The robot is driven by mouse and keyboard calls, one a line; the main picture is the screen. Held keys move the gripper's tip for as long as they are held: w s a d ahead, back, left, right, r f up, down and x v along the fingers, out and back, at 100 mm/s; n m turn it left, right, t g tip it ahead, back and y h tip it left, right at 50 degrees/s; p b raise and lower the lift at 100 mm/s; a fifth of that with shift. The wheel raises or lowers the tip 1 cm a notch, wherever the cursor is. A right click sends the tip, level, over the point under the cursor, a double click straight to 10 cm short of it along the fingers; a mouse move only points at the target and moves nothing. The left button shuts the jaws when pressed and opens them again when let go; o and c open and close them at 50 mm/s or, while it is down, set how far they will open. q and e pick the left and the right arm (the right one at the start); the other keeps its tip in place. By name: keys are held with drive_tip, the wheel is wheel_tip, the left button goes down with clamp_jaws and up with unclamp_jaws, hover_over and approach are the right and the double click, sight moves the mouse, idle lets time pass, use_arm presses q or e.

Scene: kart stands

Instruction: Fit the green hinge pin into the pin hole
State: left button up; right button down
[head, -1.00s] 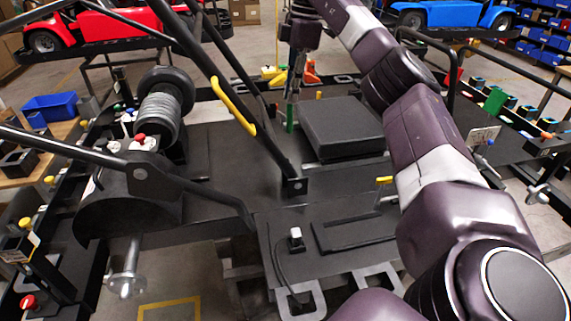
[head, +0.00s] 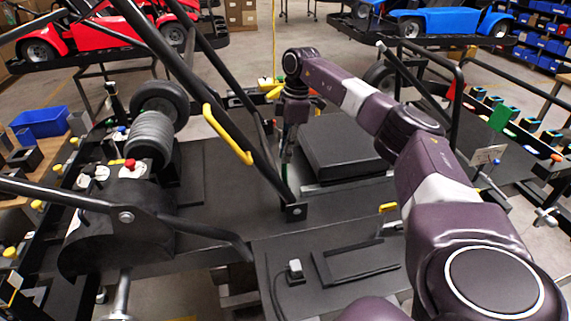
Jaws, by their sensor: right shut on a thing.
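My right gripper (head: 288,140) points straight down at the middle of the kart stand, just left of the black square pad (head: 345,145). It is shut on the green hinge pin (head: 284,155), of which a thin green piece shows below the fingers, beside the slanted black frame tube. The pin looks upright. Its lower end is partly hidden by the tube, and I cannot tell whether it touches anything. The pin hole cannot be made out in this view. My left gripper is out of view.
Slanted black tubes with a yellow handle (head: 228,135) stand close left of the gripper. A coil spring unit (head: 152,135) is farther left. A black deck (head: 225,195) lies in front, with a shallow rectangular frame (head: 357,262). Red and blue karts stand behind.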

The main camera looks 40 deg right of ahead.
sight(285, 167)
drive_tip(key=shift+s+a+f, duration=0.1)
drive_tip(key=shift+a+f, duration=0.05)
drive_tip(key=shift+f, duration=0.4)
wheel_tip(285, 167, down, 4)
drive_tip(key=shift+r+p, duration=0.2)
drive_tip(key=shift+p, duration=0.4)
drive_tip(key=shift+f, duration=0.3)
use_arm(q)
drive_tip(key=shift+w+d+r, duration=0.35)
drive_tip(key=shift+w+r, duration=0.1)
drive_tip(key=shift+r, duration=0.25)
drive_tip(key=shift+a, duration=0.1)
use_arm(e)
drive_tip(key=c, duration=2.2)
unclamp_jaws()
drive_tip(key=shift+f, duration=0.15)
